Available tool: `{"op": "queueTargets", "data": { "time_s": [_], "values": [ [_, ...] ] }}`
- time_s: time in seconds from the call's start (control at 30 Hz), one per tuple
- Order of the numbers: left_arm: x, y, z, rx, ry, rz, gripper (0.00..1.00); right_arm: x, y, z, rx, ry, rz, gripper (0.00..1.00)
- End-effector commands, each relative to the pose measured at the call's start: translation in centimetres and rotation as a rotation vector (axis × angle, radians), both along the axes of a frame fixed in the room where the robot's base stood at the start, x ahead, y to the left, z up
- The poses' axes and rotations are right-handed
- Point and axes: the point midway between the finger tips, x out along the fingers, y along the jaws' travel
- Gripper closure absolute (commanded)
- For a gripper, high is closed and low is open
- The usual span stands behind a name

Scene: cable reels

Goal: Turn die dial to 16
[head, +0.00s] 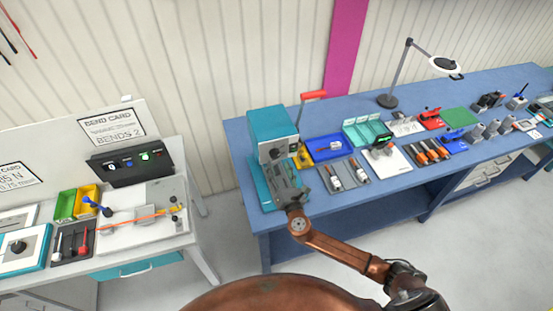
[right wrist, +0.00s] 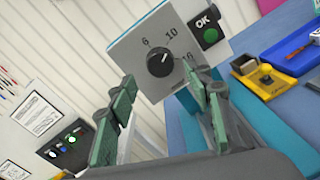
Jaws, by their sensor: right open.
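The die dial (right wrist: 160,62) is a round black knob on the grey front plate of a teal machine (head: 270,125). In the right wrist view its white mark points up and right, towards the printed 10. A 6 is printed above left; a label at the lower right is partly hidden by a finger. My right gripper (right wrist: 160,88) is open and empty, its green-padded fingers either side of the dial in the picture, apparently short of it. My left gripper is not in view.
A green button under an OK sign (right wrist: 207,27) is right of the dial. A red-handled lever (head: 313,95) rises beside the machine. A blue tray (head: 325,155) and a yellow holder (right wrist: 262,80) stand to the right on the blue bench (head: 240,140). A white bench stands left, across a gap.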

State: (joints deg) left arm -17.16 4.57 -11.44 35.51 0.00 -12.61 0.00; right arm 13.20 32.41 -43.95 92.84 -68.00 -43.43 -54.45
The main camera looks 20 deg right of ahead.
Motion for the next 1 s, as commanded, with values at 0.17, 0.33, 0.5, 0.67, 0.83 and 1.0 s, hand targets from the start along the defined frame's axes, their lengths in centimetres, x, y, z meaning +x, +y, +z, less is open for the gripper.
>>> {"op": "queueTargets", "data": {
  "time_s": [0.17, 0.33, 0.5, 0.67, 0.83, 1.0],
  "values": [
    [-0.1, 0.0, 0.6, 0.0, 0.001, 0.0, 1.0, 2.8, 0.0, 0.2, 0.002, 0.0, 0.0, 0.54],
    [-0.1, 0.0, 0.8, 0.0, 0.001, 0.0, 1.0, 4.1, 0.0, 0.1, 0.004, 0.0, -0.001, 0.54],
    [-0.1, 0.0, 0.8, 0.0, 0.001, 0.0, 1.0, 4.4, 0.0, 0.0, 0.005, 0.002, -0.001, 0.54],
    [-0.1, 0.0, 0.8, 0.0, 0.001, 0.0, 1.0, 4.3, -0.1, 0.0, 0.006, 0.002, -0.001, 0.55],
    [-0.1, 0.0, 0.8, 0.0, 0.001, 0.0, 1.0, 4.3, -0.1, 0.0, 0.006, 0.002, -0.001, 0.67],
    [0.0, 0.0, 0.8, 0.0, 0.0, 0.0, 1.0, 4.3, -0.1, 0.0, 0.006, 0.002, -0.001, 0.78]
  ]
}}
